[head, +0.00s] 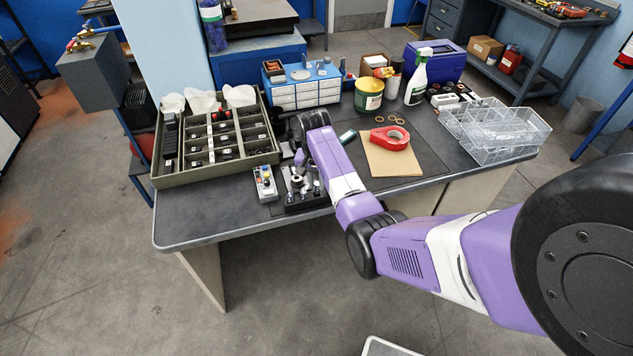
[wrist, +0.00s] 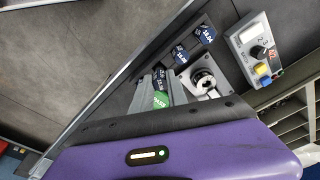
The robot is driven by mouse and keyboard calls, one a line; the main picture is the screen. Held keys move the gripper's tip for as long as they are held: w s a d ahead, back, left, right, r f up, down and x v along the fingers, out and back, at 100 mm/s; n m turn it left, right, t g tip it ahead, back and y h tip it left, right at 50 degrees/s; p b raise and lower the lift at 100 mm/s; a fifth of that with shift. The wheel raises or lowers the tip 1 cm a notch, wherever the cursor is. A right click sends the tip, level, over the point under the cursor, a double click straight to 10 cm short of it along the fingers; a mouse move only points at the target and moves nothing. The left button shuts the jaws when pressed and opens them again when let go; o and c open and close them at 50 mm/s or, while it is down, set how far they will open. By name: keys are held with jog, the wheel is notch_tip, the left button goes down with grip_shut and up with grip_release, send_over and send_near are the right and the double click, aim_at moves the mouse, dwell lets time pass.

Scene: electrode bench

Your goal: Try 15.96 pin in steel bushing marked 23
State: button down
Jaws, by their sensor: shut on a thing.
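My gripper (wrist: 156,92) is shut on a pin with a green label (wrist: 161,99) in the wrist view; its number is too small to read surely. A silver ring-shaped bushing (wrist: 203,82) sits on a light plate just right of the held pin. The pin appears apart from it; its height above the bushing cannot be told. Pins with blue labels (wrist: 204,34) stand in a dark block beyond. In the head view the dark fixture (head: 304,199) with the bushing is near the bench's front edge, partly behind my arm. No mark 23 can be read on the bushing.
A grey box with knobs (head: 264,184) stands left of the fixture; it also shows in the wrist view (wrist: 252,50). A large compartment tray (head: 165,184) lies to the left. The bench's front left is clear.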

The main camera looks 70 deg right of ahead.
jog(key=shift+f+b, duration=0.65)
jog(key=shift+f, duration=0.55)
jog(key=c, duration=1.2)
grip_release()
jog(key=shift+c, duration=0.2)
notch_tip(320, 180, up, 8)
jog(key=shift+a+b, duration=0.3)
jog(key=shift+a, duration=0.15)
notch_tip(320, 180, up, 5)
jog(key=p, duration=0.4)
jog(key=shift+s+f, duration=0.1)
